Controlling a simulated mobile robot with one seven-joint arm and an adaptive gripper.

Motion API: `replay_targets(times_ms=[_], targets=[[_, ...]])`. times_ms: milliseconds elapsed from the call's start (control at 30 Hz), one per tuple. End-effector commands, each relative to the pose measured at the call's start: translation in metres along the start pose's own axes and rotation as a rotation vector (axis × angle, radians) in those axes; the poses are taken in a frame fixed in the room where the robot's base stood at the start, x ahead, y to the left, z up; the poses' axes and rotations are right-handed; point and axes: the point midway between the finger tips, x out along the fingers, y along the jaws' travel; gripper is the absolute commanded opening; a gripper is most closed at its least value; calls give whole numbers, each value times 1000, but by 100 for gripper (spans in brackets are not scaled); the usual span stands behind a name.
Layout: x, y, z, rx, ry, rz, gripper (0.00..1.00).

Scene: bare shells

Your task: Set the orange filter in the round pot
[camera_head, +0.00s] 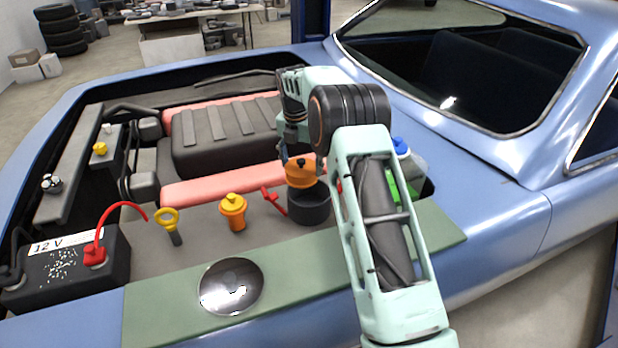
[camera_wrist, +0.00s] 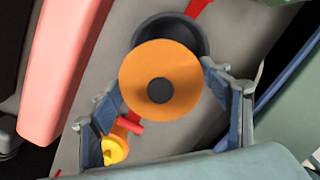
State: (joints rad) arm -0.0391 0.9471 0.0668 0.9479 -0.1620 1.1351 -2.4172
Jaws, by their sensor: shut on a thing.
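The orange filter (camera_head: 300,177) is a round orange body with a dark centre, seen end-on in the wrist view (camera_wrist: 185,85). My gripper (camera_head: 301,164) is shut on it, with one finger on each side in the wrist view (camera_wrist: 163,88). The round pot (camera_head: 309,208) is a dark open cylinder on the engine bay floor. In the head view the filter is at the pot's mouth, a little left of its centre. In the wrist view the filter covers part of the pot (camera_wrist: 168,27). I cannot tell whether they touch.
A yellow-orange capped container (camera_head: 233,212), a yellow ring-handled dipstick (camera_head: 170,222) and a red valve-like part (camera_head: 272,200) stand left of the pot. A shiny round dish (camera_head: 231,287) lies on the green mat (camera_head: 160,310). A battery (camera_head: 66,270) sits far left.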

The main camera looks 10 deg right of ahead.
Motion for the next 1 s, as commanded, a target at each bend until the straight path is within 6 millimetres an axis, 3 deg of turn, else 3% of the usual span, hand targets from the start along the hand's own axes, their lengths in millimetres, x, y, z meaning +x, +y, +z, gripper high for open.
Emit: replay_targets(times_ms=[300,500,1000], targets=[[30,-19,11,2,2,-2,44],[56,-17,7,-1,-1,2,44],[66,-17,6,0,-1,3,44]])
